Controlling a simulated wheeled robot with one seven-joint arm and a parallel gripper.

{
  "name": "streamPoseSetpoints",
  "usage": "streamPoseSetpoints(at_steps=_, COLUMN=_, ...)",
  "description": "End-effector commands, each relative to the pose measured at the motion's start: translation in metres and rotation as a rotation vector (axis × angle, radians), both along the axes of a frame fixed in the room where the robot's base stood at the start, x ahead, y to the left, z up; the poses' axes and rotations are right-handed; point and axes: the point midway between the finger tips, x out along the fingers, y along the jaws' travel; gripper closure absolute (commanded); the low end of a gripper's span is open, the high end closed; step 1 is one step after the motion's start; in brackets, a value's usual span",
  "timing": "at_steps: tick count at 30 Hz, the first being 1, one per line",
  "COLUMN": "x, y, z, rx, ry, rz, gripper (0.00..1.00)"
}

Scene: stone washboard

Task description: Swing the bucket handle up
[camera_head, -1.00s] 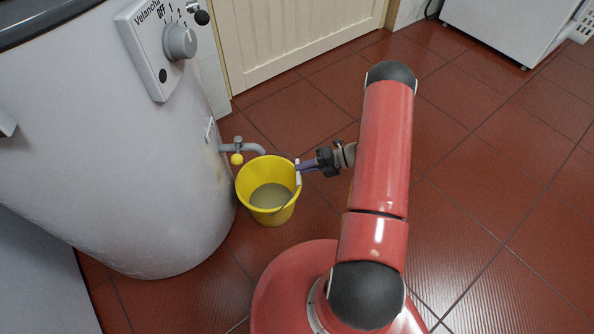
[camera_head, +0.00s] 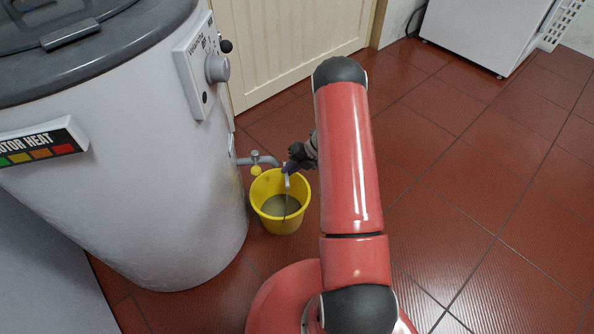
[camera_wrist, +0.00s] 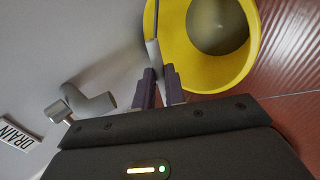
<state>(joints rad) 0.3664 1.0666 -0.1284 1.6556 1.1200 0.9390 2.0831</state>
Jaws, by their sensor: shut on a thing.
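A yellow bucket (camera_head: 268,208) stands on the floor tiles beside the white boiler, with murky liquid in it. Its thin handle has a white grip (camera_head: 287,182) and shows as a line across the bucket's opening. My gripper (camera_head: 287,170) is over the bucket's far rim, shut on the white grip. In the wrist view my dark purple fingers (camera_wrist: 160,88) close around the end of the white handle grip (camera_wrist: 153,52), with the yellow bucket (camera_wrist: 215,78) behind and to the right. The handle's pivots cannot be made out.
The white boiler (camera_head: 150,150) stands close on the left. Its drain tap (camera_head: 256,158) sticks out right beside the bucket's rim and my gripper; the drain pipe also shows in the wrist view (camera_wrist: 92,102). A cream door (camera_head: 290,50) is behind. The floor at right is clear.

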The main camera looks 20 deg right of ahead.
Motion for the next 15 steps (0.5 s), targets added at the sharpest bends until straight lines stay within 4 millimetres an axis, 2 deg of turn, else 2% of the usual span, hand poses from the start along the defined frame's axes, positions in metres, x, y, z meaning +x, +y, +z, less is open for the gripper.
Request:
streamPoseSetpoints(at_steps=6, x=0.005, y=0.014, z=0.005, rx=0.005, ry=-0.001, rz=0.003, gripper=1.00)
streamPoseSetpoints(at_steps=15, x=0.008, y=0.021, z=0.006, rx=0.005, ry=-0.002, rz=0.002, gripper=1.00)
